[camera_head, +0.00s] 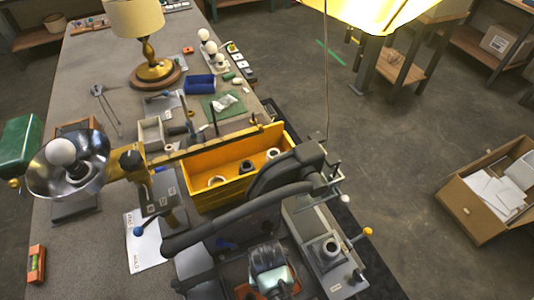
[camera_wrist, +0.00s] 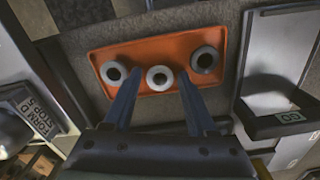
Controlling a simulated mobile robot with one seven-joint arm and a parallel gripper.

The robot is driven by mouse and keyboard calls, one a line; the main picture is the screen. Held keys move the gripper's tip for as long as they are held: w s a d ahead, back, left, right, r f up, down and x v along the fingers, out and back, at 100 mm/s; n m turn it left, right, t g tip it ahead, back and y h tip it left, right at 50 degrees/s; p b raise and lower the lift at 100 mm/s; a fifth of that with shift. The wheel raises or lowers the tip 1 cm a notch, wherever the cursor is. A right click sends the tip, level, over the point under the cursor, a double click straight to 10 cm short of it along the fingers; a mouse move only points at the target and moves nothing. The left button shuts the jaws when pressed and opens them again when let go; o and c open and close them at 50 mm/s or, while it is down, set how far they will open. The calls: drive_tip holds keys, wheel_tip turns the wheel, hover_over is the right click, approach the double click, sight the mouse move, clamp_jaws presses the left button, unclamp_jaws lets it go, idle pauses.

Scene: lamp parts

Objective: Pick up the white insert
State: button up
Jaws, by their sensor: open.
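An orange tray (camera_wrist: 150,48) holds three ring-shaped inserts in a row in the wrist view. The middle one, a white insert (camera_wrist: 159,84), looks the palest and smallest, with a dark hole. A grey-white ring (camera_wrist: 106,72) sits to its left and another (camera_wrist: 205,70) to its right. My gripper (camera_wrist: 157,77) is open and empty. Its two long dark fingers point toward the tray, one on each side of the white insert in the picture. I cannot tell the height of the fingertips above the tray.
A grey fixture with a "GO" plate (camera_wrist: 288,118) stands right of the tray, and a labelled block (camera_wrist: 32,112) stands left. In the head view, a yellow bin (camera_head: 213,164) holds several rings. A brass lamp (camera_head: 152,68) stands farther back on the bench.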

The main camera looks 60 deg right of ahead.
drive_tip(key=shift+c, duration=0.3)
clamp_jaws()
